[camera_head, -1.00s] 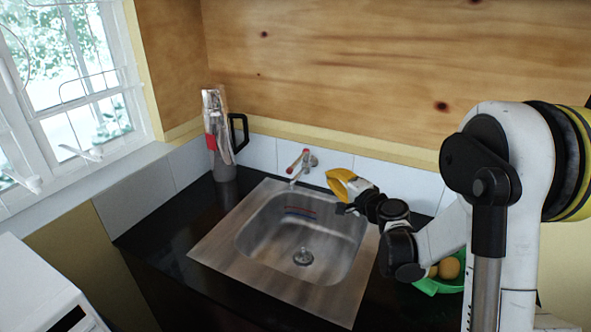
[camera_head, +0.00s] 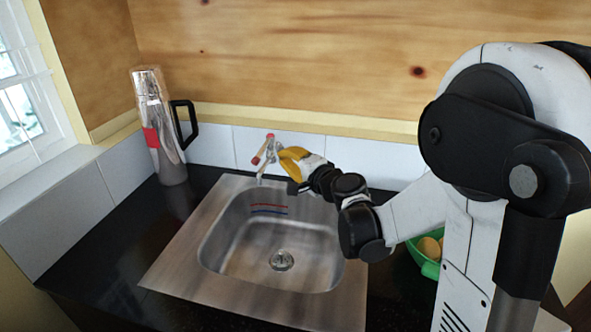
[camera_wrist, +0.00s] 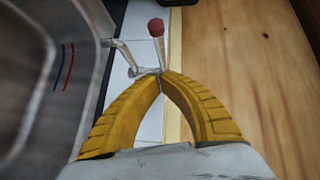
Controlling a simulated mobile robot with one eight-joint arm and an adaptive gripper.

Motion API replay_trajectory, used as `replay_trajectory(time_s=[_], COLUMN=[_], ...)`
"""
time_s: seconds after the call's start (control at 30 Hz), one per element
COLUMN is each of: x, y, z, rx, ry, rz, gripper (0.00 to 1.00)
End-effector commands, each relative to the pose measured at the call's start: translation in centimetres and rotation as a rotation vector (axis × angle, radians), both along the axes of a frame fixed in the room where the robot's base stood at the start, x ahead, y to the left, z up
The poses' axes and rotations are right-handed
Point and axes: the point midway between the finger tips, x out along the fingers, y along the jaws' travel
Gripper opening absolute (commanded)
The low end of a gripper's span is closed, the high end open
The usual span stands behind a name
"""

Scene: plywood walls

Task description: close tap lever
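The metal tap (camera_wrist: 124,52) is on the tiled wall behind the sink, with its spout over the basin. Its lever, with a red knob (camera_wrist: 156,27), sticks out ahead of my fingertips in the wrist view. In the head view the tap lever (camera_head: 264,149) shows small, just left of my gripper (camera_head: 284,156). My gripper's two yellow fingers (camera_wrist: 161,77) meet at the tips, close to the tap's body; nothing shows between them. I cannot tell whether they touch the tap.
The steel sink (camera_head: 185,255) is set in a black counter (camera_head: 95,260). A tall metal flask (camera_head: 163,125) with a black handle stands at the back left. A green bowl (camera_head: 428,266) with yellowish round things is at the right, partly behind my arm. A window is at left.

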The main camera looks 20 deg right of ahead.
Motion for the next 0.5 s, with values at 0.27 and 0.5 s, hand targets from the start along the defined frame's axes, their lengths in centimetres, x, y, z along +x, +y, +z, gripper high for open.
replay_trajectory(time_s=[0.27,0.5], x=[2.0,2.3], y=[3.0,3.5], z=[-0.9,-0.8], rx=[-0.001,0.0], ry=[0.0,0.0], rz=[0.002,0.0], gripper=[0.0,0.0])
